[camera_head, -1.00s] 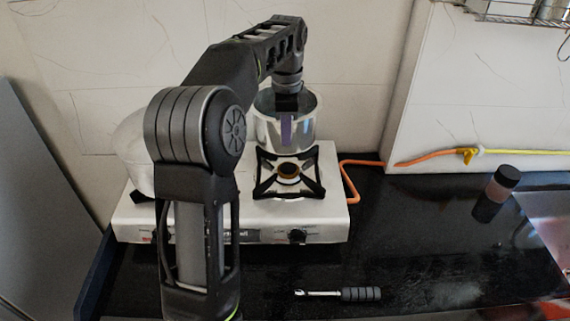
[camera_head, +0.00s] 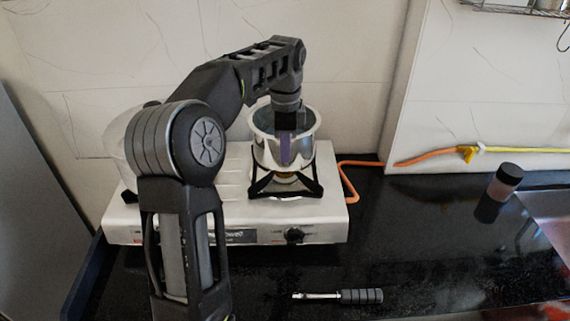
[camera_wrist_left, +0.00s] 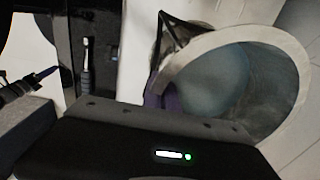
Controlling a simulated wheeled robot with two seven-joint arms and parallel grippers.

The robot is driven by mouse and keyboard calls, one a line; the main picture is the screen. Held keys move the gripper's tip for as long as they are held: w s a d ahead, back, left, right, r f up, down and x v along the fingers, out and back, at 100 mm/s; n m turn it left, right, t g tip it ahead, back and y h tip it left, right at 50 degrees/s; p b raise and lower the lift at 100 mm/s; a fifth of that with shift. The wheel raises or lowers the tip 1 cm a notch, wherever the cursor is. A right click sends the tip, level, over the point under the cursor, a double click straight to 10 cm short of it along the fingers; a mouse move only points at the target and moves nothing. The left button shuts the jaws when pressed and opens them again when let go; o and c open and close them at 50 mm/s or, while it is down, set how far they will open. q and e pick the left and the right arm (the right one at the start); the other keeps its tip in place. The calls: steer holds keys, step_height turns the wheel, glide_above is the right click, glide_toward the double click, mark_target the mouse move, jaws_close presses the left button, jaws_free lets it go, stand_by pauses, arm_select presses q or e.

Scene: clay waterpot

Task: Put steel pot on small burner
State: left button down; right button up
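The steel pot (camera_head: 303,150) is a shiny open pot, upright over the small burner (camera_head: 285,180) on the right side of the stove. The burner's black grate shows below and around its base; I cannot tell whether the base rests on it. My left gripper (camera_head: 286,148) reaches down from above at the pot's near wall and is shut on its rim. In the left wrist view the pot's pale rim and inside (camera_wrist_left: 225,85) fill the right, with a purple finger (camera_wrist_left: 165,98) against the rim.
A larger pale pot (camera_head: 117,148) stands at the stove's left, partly behind my arm. The white stove (camera_head: 325,228) sits on a black counter. An orange hose (camera_head: 352,180) runs right. A black-handled tool (camera_head: 340,296) lies in front; a dark-lidded jar (camera_head: 505,180) stands right.

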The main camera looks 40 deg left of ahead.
mark_target(285, 170)
arm_select(q)
steer(key=shift+f+b, duration=0.3)
steer(key=shift+f, duration=1.55)
steer(key=shift+f, duration=0.15)
steer(key=c, duration=1.7)
jaws_free()
step_height(285, 170, up, 2)
steer(key=shift+r, duration=0.25)
step_height(285, 170, up, 5)
steer(key=p, duration=0.4)
steer(key=shift+r, duration=0.2)
steer(key=shift+f, duration=0.1)
